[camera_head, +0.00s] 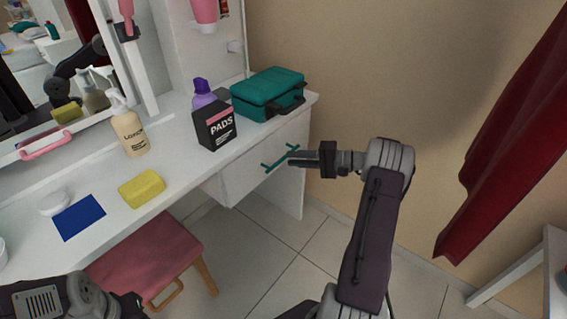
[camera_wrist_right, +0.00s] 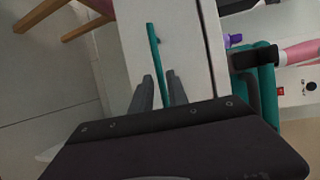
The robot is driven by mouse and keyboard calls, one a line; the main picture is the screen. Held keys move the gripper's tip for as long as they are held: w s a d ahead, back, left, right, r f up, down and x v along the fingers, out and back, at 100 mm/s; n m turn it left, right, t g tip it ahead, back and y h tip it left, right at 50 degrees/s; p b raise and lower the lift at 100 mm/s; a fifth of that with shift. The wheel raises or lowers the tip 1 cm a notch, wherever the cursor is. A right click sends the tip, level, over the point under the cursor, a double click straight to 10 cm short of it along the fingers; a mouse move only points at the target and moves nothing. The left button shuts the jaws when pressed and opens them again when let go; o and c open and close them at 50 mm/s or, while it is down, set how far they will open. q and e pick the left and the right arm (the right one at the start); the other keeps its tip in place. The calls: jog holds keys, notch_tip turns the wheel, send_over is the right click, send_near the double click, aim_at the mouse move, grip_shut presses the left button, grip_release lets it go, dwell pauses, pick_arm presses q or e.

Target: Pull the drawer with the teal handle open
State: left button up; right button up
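The teal bar handle (camera_head: 280,157) is on the front of a white drawer (camera_head: 245,175) under the right end of the dressing table. The drawer looks shut. My right gripper (camera_head: 293,158) is at the right end of this handle. In the right wrist view the handle (camera_wrist_right: 154,50) runs in between the two fingertips of my right gripper (camera_wrist_right: 159,76). The fingers are apart, one on each side of the bar, with thin gaps showing. Part of my left arm shows at the bottom left of the head view; its gripper is not seen.
A teal case (camera_head: 265,92), a black pads box (camera_head: 215,128), a lotion bottle (camera_head: 129,132) and a yellow sponge (camera_head: 141,189) stand on the tabletop. A pink stool (camera_head: 150,255) is below at the left. Bare floor (camera_head: 300,270) lies in front of the drawer.

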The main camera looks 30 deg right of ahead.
aim_at(285, 158)
jog(key=b+x, duration=0.1)
jog(key=x, duration=0.3)
grip_shut()
jog(key=shift+a, duration=0.1)
dwell(1.3)
